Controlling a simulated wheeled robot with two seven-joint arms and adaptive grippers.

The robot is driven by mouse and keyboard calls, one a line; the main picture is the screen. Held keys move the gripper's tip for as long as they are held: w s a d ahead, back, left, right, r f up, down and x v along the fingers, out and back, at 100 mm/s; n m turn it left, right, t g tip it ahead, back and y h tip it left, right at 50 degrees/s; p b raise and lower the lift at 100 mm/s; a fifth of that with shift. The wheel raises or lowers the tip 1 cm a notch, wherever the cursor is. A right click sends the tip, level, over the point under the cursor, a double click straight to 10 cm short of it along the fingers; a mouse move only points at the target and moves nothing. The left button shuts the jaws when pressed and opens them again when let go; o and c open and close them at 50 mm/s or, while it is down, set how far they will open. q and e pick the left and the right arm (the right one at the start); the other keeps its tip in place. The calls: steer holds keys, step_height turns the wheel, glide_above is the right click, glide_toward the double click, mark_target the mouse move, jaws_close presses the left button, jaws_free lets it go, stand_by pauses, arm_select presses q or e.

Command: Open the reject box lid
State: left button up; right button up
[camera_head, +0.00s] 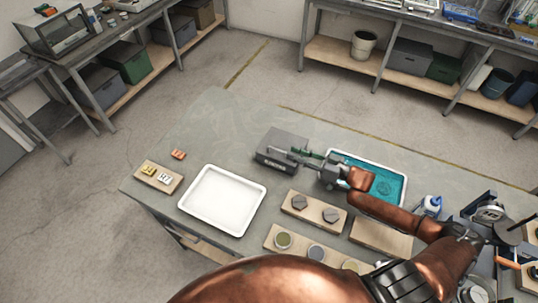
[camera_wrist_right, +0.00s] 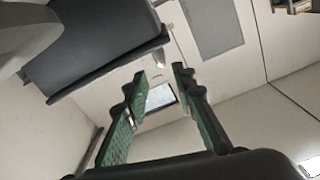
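The reject box (camera_head: 283,143) is a dark grey box with a small label on its front, standing on the table near the back middle. Its lid looks down in the head view, but the gripper partly covers its right side, so I cannot be sure. My right gripper (camera_head: 312,156) is at the right side of the box. In the right wrist view, its two green fingers (camera_wrist_right: 161,75) are apart with nothing between them. A dark grey panel with a lipped edge (camera_wrist_right: 100,48), probably part of the box, lies beside the left finger. My left gripper is out of view.
A white tray (camera_head: 192,203) is left of the box, and a teal-filled tray (camera_head: 403,184) is to its right, partly behind my right arm. A wooden block with two dark hexagonal pieces (camera_head: 316,223) is in front. The table's back left is clear.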

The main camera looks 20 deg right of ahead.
mark_target(272, 148)
steer(key=shift+s+a+f, duration=0.1)
steer(key=shift+a+f, duration=0.1)
steer(key=shift+f, duration=0.15)
steer(key=shift+a, duration=0.25)
steer(key=x, duration=0.7)
steer(key=shift+c, duration=0.5)
jaws_close()
